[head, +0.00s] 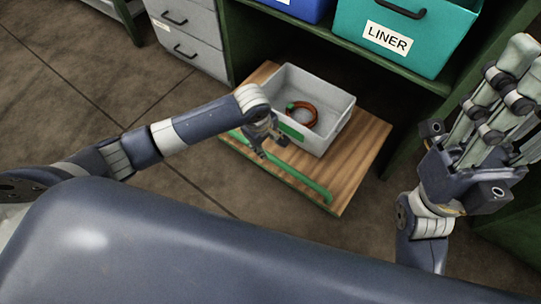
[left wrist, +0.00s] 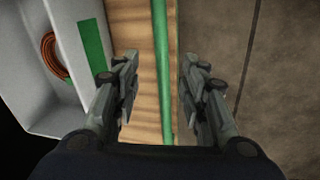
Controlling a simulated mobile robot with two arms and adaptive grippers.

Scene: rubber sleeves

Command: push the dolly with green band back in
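The dolly (head: 362,165) is a wooden board sticking out of the bottom of the green shelf unit. A green band (head: 300,180) runs along its front edge. A light grey bin (head: 325,135) with a green label stands on the board. My left gripper (head: 262,150) is at the front edge, over the left part of the band. In the left wrist view its fingers (left wrist: 160,88) are apart, one on each side of the green band (left wrist: 162,60); contact cannot be told. My right gripper (head: 512,85) is raised at the right, away from the dolly, its finger opening unclear.
An orange-brown coil (head: 303,114) lies in the grey bin. The shelf above holds a teal bin (head: 400,30) marked LINER and a blue bin (head: 300,8). Grey drawers (head: 185,35) stand to the left. The tiled floor in front and left is clear.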

